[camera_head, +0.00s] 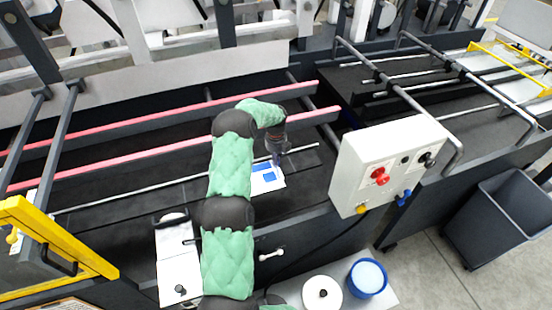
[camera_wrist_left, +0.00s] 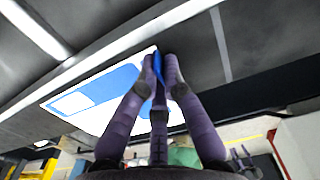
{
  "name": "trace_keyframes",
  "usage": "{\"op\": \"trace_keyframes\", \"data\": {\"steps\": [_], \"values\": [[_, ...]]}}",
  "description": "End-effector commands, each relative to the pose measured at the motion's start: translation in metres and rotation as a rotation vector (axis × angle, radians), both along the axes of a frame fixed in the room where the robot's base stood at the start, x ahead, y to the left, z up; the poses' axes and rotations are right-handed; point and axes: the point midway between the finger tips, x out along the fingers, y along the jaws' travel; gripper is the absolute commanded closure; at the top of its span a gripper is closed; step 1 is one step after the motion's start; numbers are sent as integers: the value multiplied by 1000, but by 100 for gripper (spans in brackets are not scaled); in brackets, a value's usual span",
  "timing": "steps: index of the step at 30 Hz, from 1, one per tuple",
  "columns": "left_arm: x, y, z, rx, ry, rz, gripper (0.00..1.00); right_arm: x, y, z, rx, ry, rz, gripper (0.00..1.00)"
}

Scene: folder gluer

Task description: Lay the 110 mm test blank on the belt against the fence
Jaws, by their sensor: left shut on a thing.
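The test blank (camera_head: 268,177) is a white card with blue print. It lies flat or nearly flat at the belt's near side in the head view. My left gripper (camera_head: 279,158) reaches down to its far edge and is shut on it. In the left wrist view the blank (camera_wrist_left: 97,100) extends left from the purple fingers (camera_wrist_left: 164,62), and a blue bit shows between their tips. A thin silver rail (camera_head: 130,192), perhaps the fence, runs along the dark belt (camera_head: 112,203). Whether the blank touches the rail or belt I cannot tell. My right gripper is not in view.
A white control box (camera_head: 390,165) with red and blue knobs stands right of my left arm. Red bars (camera_head: 160,119) cross above the belt. A yellow frame (camera_head: 62,240) is at the left. A blue tub (camera_head: 367,278) and a grey bin (camera_head: 505,215) are nearer.

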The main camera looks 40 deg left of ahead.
Motion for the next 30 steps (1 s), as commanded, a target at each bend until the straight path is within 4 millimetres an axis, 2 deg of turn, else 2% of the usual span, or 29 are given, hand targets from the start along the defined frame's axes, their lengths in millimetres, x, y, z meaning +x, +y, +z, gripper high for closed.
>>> {"op": "trace_keyframes", "data": {"steps": [29, 30], "values": [[4, 9, 0, 0, 0, 0, 100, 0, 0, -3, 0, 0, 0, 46], [4, 9, 0, 0, 0, 0, 86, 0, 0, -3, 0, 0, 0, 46]]}}
